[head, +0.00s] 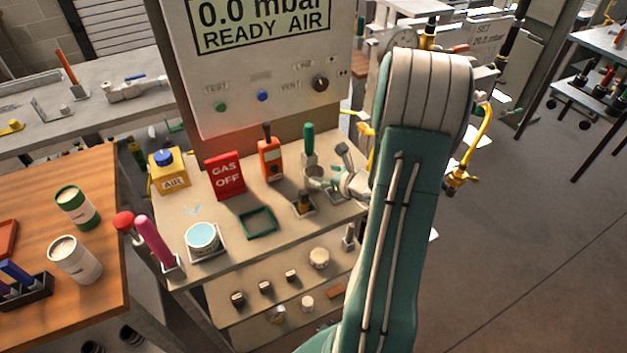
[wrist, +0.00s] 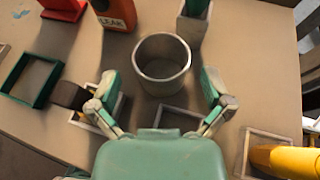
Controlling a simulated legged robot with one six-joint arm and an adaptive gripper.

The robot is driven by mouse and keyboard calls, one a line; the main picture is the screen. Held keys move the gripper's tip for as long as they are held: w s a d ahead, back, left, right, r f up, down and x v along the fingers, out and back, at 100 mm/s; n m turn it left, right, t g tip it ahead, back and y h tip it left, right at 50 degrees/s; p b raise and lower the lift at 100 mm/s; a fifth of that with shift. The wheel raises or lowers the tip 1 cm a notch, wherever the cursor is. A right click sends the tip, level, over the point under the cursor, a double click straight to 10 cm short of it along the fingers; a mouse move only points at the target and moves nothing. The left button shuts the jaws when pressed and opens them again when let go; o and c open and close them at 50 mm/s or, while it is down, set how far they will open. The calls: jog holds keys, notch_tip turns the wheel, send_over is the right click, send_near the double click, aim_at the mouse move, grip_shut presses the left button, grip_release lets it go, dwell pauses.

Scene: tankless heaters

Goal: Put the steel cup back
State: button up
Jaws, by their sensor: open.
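The steel cup (wrist: 162,66) stands upright on the bench top in the wrist view, its open mouth facing up and empty. It also shows in the head view (head: 314,171), partly hidden by my gripper. My gripper (wrist: 160,84) is open, with one finger on each side of the cup's near part and a visible gap on both sides. In the head view my gripper (head: 331,184) is beside the cup. An empty square tray (wrist: 178,117) lies just on the near side of the cup, partly covered by my gripper.
An empty green square frame (head: 258,222) lies left of the cup. Close by stand an orange leak bottle (head: 269,158), a green-handled tool (head: 308,140) and a dark-topped item (head: 303,201). A yellow object (wrist: 288,160) sits in a holder at right. A red sign (head: 226,175) stands further left.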

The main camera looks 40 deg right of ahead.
aim_at(308, 170)
jog(key=x, duration=0.2)
jog(key=shift+w+a+f, duration=0.1)
jog(key=shift+w+f, duration=0.15)
jog(key=shift+w, duration=0.05)
jog(key=shift+w+d+f, duration=0.1)
jog(key=shift+w+d, duration=0.1)
jog(key=shift+w, duration=0.1)
jog(key=shift+a, duration=0.1)
jog(key=c, duration=1.1)
jog(key=shift+o, duration=0.2)
